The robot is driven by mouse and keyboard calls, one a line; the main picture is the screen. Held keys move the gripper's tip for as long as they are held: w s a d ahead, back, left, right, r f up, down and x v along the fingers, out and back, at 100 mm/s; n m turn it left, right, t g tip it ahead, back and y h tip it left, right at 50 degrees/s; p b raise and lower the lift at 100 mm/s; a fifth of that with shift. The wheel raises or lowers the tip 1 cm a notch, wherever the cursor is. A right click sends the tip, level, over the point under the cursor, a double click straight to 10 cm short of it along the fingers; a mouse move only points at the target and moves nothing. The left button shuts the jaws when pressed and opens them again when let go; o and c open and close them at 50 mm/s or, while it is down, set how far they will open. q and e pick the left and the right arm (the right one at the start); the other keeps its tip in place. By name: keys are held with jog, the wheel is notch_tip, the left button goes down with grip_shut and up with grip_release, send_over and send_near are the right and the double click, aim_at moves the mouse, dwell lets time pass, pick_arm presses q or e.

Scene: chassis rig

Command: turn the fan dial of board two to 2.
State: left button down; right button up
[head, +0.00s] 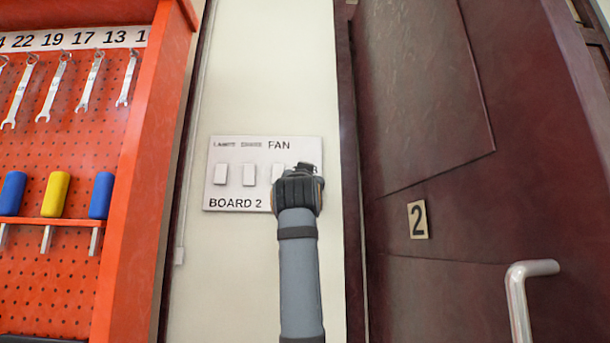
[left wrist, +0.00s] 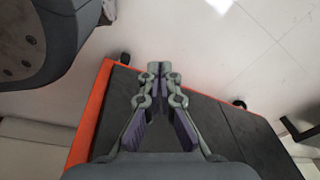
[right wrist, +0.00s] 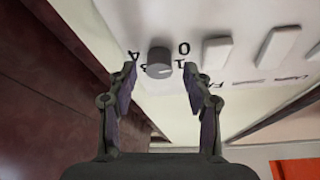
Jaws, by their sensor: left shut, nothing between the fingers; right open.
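The board two panel (head: 233,196) is a white plate on the wall, with a FAN label. In the head view my right gripper (head: 303,170) covers the fan dial. In the right wrist view the fan dial (right wrist: 159,58) is a round grey knob with printed numbers around it; 0 and 1 are on its right, 3 and 4 on its left. A pale mark shows low on its face, its exact setting unclear. My right gripper (right wrist: 160,72) is open, one finger on each side of the knob, with gaps visible. My left gripper (left wrist: 158,68) is shut and empty, away from the board.
White rocker switches (head: 249,174) sit left of the dial on the same panel. A dark red door (head: 440,120) with a metal handle (head: 520,290) is on the right. An orange tool board (head: 60,260) with wrenches stands on the left. Pale floor (left wrist: 225,45) shows beyond my left gripper.

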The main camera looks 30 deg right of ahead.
jog(key=shift+x, duration=0.75)
jog(key=shift+s, duration=0.1)
jog(key=c, duration=0.3)
grip_shut()
pick_arm(q)
jog(key=shift+s, duration=0.25)
jog(key=shift+r+p, duration=0.1)
jog(key=shift+p, duration=0.25)
pick_arm(e)
jog(key=shift+m, duration=0.3)
